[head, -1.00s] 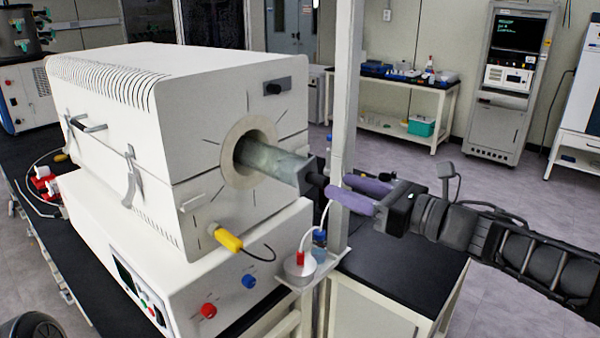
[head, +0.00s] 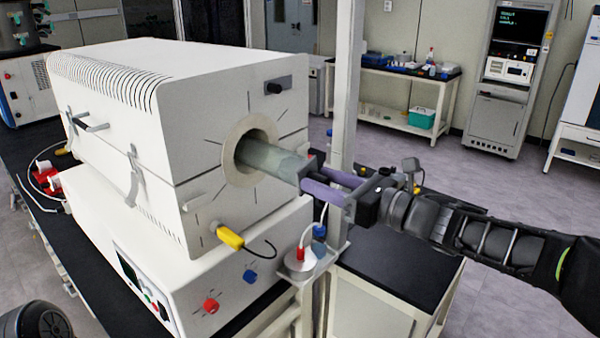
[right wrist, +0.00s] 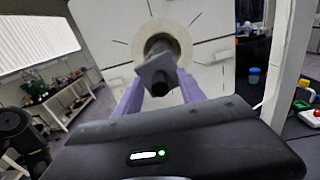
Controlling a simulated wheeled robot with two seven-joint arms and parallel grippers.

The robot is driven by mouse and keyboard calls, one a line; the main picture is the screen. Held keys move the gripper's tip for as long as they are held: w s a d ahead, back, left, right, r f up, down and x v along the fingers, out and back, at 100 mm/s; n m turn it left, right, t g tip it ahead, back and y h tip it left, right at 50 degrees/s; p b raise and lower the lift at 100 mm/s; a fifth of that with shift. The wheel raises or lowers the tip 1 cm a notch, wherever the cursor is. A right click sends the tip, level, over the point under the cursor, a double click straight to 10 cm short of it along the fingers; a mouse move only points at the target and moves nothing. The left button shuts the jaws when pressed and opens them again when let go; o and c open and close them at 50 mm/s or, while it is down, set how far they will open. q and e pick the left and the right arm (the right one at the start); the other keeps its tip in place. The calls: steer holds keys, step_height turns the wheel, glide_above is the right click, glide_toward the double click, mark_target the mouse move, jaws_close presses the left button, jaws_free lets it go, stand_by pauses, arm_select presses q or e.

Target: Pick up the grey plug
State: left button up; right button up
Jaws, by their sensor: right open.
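The grey plug (head: 308,171) sits at the outer end of the grey-green tube (head: 268,161) that sticks out of the white furnace. In the right wrist view the plug (right wrist: 156,70) shows as a tilted square plate with a dark round stem pointing at me. My right gripper (head: 316,181) is open, its two purple fingers reaching toward the tube with their tips at the plug. In the right wrist view the fingers (right wrist: 159,84) stand on either side of the plug and stem. I cannot tell whether they touch it. My left gripper is not in view.
A grey upright post (head: 345,95) stands close behind my right gripper. A small flask with a red cap (head: 300,258) and a blue-topped bottle (head: 319,236) stand just below. A yellow plug (head: 229,238) with a cable hangs on the furnace front.

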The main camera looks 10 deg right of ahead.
steer(key=shift+c, duration=0.4)
jaws_close()
